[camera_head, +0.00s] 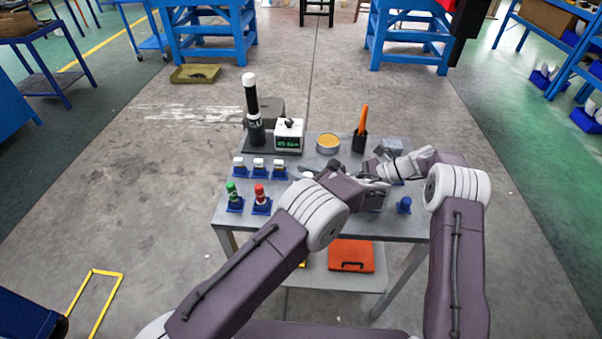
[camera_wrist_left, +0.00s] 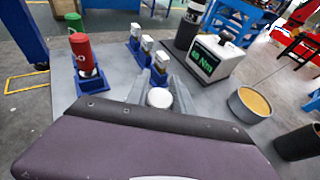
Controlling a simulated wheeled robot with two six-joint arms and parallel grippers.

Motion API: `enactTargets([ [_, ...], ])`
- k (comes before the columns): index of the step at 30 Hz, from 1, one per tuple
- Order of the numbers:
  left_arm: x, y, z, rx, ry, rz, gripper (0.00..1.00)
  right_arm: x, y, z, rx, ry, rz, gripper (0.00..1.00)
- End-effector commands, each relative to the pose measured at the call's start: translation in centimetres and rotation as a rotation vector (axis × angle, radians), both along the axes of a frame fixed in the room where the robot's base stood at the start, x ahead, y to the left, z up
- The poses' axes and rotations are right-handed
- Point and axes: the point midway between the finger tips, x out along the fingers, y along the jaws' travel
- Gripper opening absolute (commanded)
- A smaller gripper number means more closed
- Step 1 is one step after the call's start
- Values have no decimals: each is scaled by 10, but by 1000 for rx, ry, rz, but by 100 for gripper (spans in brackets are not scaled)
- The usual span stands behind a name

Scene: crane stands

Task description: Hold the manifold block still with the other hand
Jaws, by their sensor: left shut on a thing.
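A dark grey block (camera_head: 373,201), which looks like the manifold block, sits on the right part of the table and is largely hidden by my arms. My right gripper (camera_head: 376,184) is at the top of this block; its fingertips are too covered to tell whether they touch or close on it. My left gripper (camera_head: 309,173) is left of the block, behind my left forearm. In the left wrist view its fingers (camera_wrist_left: 160,92) are shut on a small white round piece (camera_wrist_left: 159,98). A purple link of mine covers the lower part of that view, so the block is not seen there.
Three blue holders with pale tops (camera_head: 259,168), a green-topped piece (camera_head: 233,196) and a red-topped one (camera_head: 261,198) stand at left. A torque display (camera_head: 289,135), yellow-filled bowl (camera_head: 328,143) and black cup (camera_head: 360,143) line the back. A small blue piece (camera_head: 404,205) is at right.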

Motion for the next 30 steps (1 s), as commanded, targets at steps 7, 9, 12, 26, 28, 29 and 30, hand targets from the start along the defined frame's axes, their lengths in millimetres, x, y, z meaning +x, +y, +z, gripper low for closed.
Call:
enactTargets([
  [7, -1, 1, 3, 1, -4, 63, 0, -1, 0, -1, -3, 2, 1, 0],
  [9, -1, 1, 3, 2, -5, 62, 0, -1, -1, -1, -3, 2, 1, 0],
  [12, -1, 1, 2, 1, -7, 80, 0, -1, -1, -2, -3, 2, 1, 0],
  [26, -3, 3, 2, 0, -7, 161, 0, -1, -1, -2, -3, 3, 2, 0],
  [28, -2, 3, 2, 1, -9, 188, 0, -1, -1, -2, -3, 3, 2, 0],
  [29, -3, 3, 2, 2, -9, 201, 0, -1, -1, -2, -3, 3, 2, 0],
  [30, -3, 3, 2, 1, -10, 216, 0, -1, -1, -2, -3, 3, 2, 0],
])
